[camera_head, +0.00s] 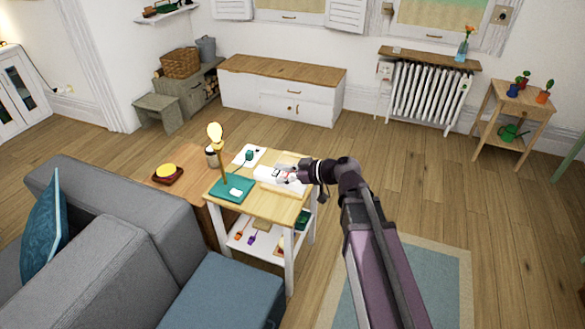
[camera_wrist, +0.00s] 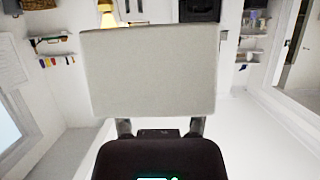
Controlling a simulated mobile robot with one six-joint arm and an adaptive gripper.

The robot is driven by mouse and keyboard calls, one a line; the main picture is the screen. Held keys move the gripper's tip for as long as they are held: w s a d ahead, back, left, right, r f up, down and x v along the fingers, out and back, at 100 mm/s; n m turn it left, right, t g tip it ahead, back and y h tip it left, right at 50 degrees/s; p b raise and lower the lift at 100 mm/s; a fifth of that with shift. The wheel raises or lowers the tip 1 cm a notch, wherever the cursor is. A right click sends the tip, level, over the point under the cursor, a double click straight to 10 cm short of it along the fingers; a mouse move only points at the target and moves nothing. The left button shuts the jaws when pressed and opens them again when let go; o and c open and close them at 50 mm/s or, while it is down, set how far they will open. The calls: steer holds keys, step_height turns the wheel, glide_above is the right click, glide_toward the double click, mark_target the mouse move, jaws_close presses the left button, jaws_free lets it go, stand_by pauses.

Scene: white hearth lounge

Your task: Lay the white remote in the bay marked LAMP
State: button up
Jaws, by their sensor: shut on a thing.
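My gripper (camera_head: 287,176) reaches in from the right, low over the small wooden-topped side table (camera_head: 289,209). It is shut on a pale block-like thing (camera_wrist: 152,70), whose plain face fills the upper middle of the wrist view. I cannot tell from that face whether it is the white remote. A white piece with small dark and red marks (camera_head: 265,174) lies by my fingers, partly hidden by them. A small white item (camera_head: 236,192) shows on the green base (camera_head: 226,184) at the table's left. No LAMP label can be read.
A white sheet with a dark green item (camera_head: 249,155) is at the table's back. A grey sofa (camera_head: 95,235) is front left.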

steer(key=shift+r+p, duration=1.05)
steer(key=shift+r, duration=0.45)
steer(key=shift+d, duration=0.1)
